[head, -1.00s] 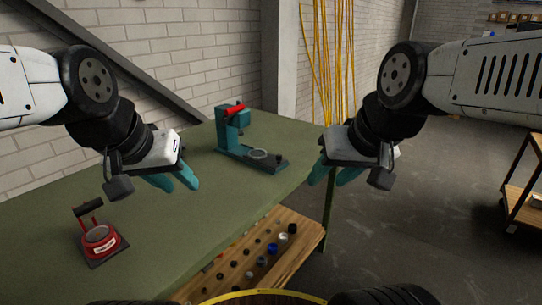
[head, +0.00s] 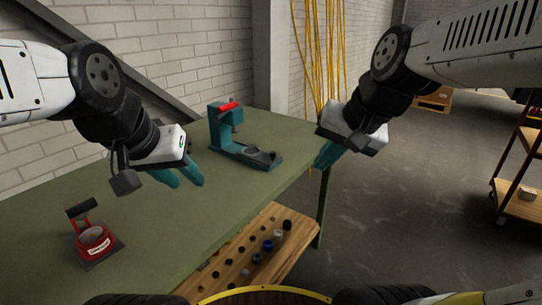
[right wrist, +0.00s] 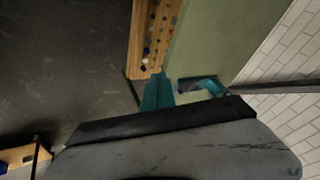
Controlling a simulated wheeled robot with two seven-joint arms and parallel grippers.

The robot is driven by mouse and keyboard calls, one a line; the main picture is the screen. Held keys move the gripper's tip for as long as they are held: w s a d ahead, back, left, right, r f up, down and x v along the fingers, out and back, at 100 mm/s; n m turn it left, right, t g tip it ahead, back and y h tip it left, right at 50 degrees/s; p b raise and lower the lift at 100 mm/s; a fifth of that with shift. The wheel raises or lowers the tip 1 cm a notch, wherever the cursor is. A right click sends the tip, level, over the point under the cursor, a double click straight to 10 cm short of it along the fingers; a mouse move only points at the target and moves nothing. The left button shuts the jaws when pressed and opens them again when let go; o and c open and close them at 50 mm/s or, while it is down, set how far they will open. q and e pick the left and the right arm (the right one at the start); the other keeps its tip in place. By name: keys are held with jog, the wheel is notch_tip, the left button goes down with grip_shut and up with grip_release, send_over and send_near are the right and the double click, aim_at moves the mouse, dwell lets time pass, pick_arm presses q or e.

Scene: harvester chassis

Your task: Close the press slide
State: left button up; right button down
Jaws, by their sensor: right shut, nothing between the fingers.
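The teal press (head: 222,130) with a red handle (head: 228,106) stands upright on the green table. Its low base runs toward the right front, with a round grey disc (head: 250,152) and a dark knob (head: 273,154) near the end. How far out the slide sits is hard to tell. My right gripper (head: 327,156) is shut and empty, in the air to the right of the base, apart from it. Its teal fingers show together in the right wrist view (right wrist: 157,92), beside the press (right wrist: 207,86). My left gripper (head: 181,179) is open and empty, left of the press.
A red device with a black handle (head: 94,238) sits at the table's (head: 165,230) front left. A wooden shelf (head: 285,255) with several small parts lies below the table edge. Yellow cables (head: 318,60) hang behind. A shelf unit (head: 525,170) stands far right.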

jog(key=w+f+m+y, duration=0.1)
jog(key=w+f+m, duration=0.2)
jog(key=w+m, duration=0.45)
jog(key=w+f+m+y, duration=0.2)
jog(key=w+m, duration=0.3)
jog(key=w, duration=0.6)
jog(key=w+d+f+m, duration=0.3)
jog(key=w+f+m, duration=0.8)
jog(key=w, duration=0.2)
jog(key=shift+n+y, duration=0.25)
jog(key=shift+y, duration=0.15)
jog(key=x, duration=1)
jog(key=shift+a+f, duration=0.1)
jog(key=shift+f, duration=0.05)
jog(key=shift+w+a, duration=0.75)
jog(key=shift+a, duration=0.2)
jog(key=shift+w+a, duration=0.45)
jog(key=shift+a, duration=0.05)
